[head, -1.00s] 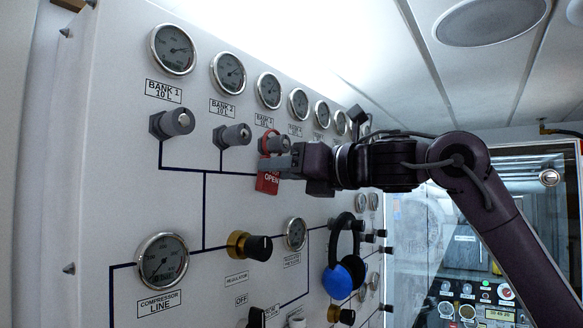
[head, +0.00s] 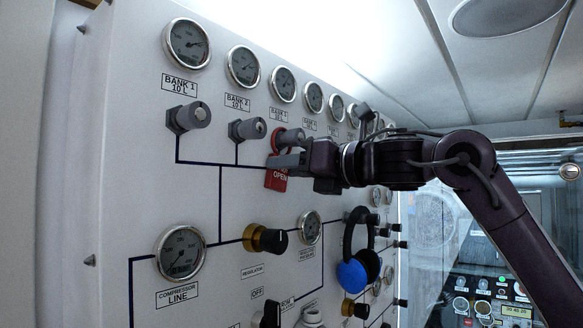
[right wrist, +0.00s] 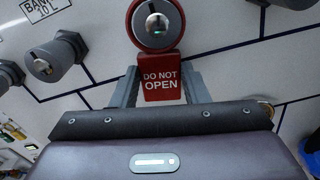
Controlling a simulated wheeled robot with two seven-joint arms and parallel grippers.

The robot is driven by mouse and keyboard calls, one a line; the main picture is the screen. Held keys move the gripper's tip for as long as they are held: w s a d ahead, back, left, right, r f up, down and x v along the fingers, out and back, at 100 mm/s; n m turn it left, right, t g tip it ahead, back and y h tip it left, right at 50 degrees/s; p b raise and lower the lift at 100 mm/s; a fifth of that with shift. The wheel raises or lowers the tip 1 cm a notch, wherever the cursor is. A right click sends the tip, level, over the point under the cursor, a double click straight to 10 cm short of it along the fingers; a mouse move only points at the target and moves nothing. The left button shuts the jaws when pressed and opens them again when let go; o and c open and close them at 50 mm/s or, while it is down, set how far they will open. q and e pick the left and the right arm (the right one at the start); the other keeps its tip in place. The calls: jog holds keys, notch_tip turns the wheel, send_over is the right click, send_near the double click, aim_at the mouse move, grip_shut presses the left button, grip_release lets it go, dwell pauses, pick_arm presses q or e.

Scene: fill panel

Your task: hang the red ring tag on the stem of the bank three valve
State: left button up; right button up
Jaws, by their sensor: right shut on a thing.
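The red ring tag (head: 276,180) reads "DO NOT OPEN" in the right wrist view (right wrist: 163,84). Its ring is around the grey bank three valve (head: 291,138), whose round end shows in front of the ring in the right wrist view (right wrist: 155,25). The tag's plate hangs down below the valve. My right gripper (head: 284,162) is shut on the plate, with one finger at each side of it. How far back on the stem the ring sits is hard to tell. My left gripper is not in view.
The bank 1 valve (head: 188,117) and bank 2 valve (head: 248,129) stick out to the left. A row of gauges (head: 243,66) runs above.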

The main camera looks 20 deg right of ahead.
jog(key=o, duration=1.1)
jog(key=shift+d, duration=0.1)
jog(key=b+v, duration=0.4)
jog(key=v, duration=0.4)
jog(key=shift+f, duration=0.1)
